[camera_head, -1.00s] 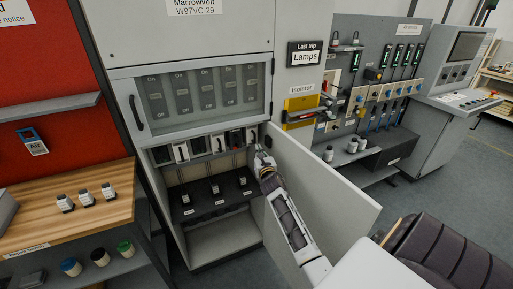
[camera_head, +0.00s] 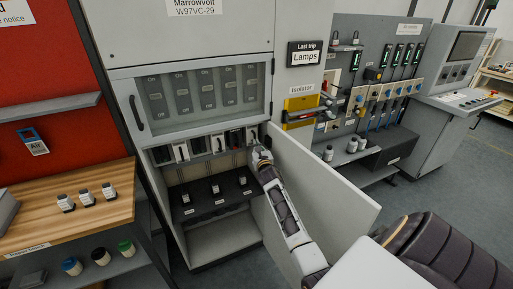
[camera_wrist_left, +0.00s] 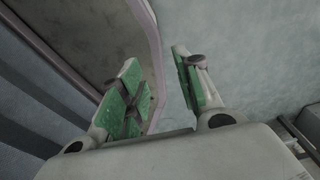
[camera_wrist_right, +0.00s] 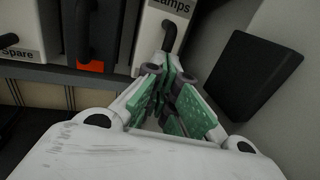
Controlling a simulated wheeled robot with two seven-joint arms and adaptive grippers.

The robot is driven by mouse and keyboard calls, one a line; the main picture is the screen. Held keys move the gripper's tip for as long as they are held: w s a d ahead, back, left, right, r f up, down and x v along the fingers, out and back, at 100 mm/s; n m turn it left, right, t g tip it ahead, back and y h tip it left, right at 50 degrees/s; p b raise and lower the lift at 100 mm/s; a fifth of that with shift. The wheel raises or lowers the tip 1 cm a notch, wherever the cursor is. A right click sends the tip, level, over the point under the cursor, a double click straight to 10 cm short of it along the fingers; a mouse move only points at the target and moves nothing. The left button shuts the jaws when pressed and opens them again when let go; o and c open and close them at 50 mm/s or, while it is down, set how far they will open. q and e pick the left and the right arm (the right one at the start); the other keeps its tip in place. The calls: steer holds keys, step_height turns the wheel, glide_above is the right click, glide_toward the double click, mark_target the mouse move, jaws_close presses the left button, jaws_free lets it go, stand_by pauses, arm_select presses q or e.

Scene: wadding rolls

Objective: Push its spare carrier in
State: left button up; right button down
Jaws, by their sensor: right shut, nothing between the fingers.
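A white carrier labelled "Lamps" (camera_wrist_right: 152,30) with a dark handle fills the top middle of the right wrist view. Left of it is a dark carrier with an orange patch (camera_wrist_right: 91,66), then a white carrier labelled "Spare" (camera_wrist_right: 30,35). In the head view the Lamps carrier (camera_head: 251,133) is at the right end of the cabinet row. My right gripper (camera_wrist_right: 166,72) is shut and empty, its tips close to the lower end of the Lamps handle; contact is unclear. It also shows in the head view (camera_head: 256,148). My left gripper (camera_wrist_left: 158,70) is open and empty.
The open cabinet door (camera_head: 335,190) stands right of my right arm. Below the row, a dark shelf (camera_head: 203,207) holds several small labelled items. A dark block (camera_wrist_right: 254,75) is on the panel right of my right gripper. A wooden bench (camera_head: 60,235) stands at left.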

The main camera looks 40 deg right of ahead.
mark_target(252, 139)
steer(key=shift+w, duration=0.1)
